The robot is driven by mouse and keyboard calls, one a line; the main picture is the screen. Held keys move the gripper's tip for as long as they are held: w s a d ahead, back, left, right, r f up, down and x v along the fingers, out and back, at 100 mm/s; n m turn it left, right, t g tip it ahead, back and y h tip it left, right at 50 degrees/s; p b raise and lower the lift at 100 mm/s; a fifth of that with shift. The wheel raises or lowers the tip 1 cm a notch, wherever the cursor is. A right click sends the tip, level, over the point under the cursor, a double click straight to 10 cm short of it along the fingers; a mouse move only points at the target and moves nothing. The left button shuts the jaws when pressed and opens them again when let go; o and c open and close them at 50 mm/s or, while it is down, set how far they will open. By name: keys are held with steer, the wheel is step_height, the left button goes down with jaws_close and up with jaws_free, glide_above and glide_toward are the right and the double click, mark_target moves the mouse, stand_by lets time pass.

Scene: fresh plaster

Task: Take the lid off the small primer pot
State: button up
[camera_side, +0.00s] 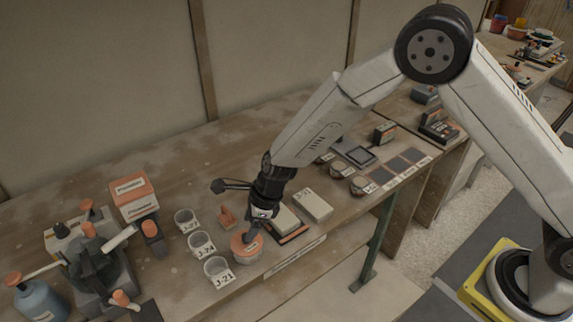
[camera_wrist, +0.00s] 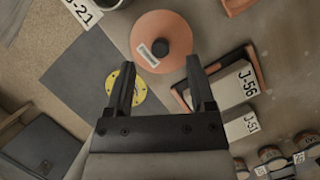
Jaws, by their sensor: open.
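The small primer pot (camera_side: 246,260) stands near the bench's front edge, to the right of the lettered cups. Its round orange lid (camera_side: 241,243) sits on top. In the wrist view the lid (camera_wrist: 178,26) shows from above, with a knob in the middle and a white barcode label. My gripper (camera_side: 251,236) points down at the lid in the side view and hides part of it. In the wrist view my gripper (camera_wrist: 160,66) is open and empty, with the lid just ahead of and between the fingertips. Whether a finger touches the lid I cannot tell.
Several lettered cups (camera_side: 201,244) stand left of the pot. A dark-orange tray with pale blocks (camera_wrist: 236,85) lies close on its right, near my right finger. An orange-topped box (camera_side: 132,190) and a blue bottle (camera_side: 40,301) stand further left. The bench edge is close.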

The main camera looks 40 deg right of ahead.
mark_target(245, 235)
steer(key=shift+x, duration=1.9)
steer(key=shift+d, duration=0.1)
jaws_close()
